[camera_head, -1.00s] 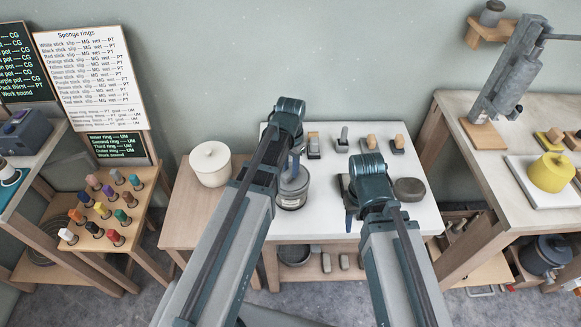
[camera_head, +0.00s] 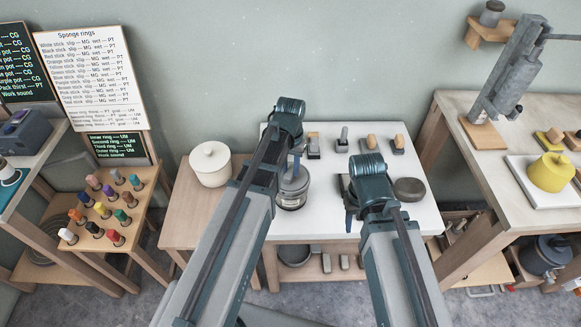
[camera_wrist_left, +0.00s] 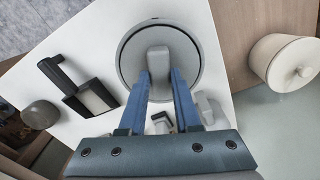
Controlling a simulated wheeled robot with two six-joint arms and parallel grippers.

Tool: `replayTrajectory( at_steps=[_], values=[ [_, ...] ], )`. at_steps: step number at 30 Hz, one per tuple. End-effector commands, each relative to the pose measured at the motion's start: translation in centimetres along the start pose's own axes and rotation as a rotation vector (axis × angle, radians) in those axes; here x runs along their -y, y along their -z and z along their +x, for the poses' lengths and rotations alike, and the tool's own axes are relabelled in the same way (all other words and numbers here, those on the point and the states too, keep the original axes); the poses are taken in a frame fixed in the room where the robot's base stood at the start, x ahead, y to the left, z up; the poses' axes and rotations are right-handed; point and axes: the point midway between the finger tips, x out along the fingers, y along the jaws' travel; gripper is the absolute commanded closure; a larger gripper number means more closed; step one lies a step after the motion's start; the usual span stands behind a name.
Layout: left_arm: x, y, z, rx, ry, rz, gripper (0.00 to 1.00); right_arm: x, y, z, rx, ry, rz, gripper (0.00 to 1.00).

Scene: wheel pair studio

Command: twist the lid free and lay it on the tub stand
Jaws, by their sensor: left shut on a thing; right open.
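A grey tub (camera_head: 292,201) stands on the white table top with its grey lid (camera_head: 299,184) on it. In the left wrist view the round lid (camera_wrist_left: 186,62) has a blocky knob (camera_wrist_left: 158,60) in its middle. My left gripper (camera_wrist_left: 159,82) is over the tub, its blue fingers shut on the lid's knob. In the head view my left gripper (camera_head: 296,160) partly hides the lid. My right gripper (camera_head: 349,215) is open and empty over the table, to the right of the tub. I cannot tell which surface is the tub stand.
A cream lidded pot (camera_head: 211,166) stands on the wooden side surface (camera_head: 182,205) at the left. A dark grey round block (camera_head: 409,190) lies right of my right gripper. Several small tools (camera_head: 342,142) line the back of the white table (camera_head: 325,226).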

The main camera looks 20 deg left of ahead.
Motion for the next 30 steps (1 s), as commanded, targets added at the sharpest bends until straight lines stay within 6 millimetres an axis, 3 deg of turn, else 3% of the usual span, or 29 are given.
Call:
replayTrajectory(
  at_steps=[12,21,30],
  values=[
    [-0.04,-0.11,0.12,0.002,-0.001,-0.084,1.00,0.01,0.01,0.12,0.000,0.000,0.000,0.50],
    [-0.05,-0.15,0.23,0.003,-0.001,-0.404,1.00,0.02,0.01,0.23,0.000,0.000,0.000,0.50],
    [-0.05,-0.13,0.22,0.003,-0.001,-0.474,1.00,0.02,0.01,0.22,0.000,0.000,0.000,0.50]
  ],
)
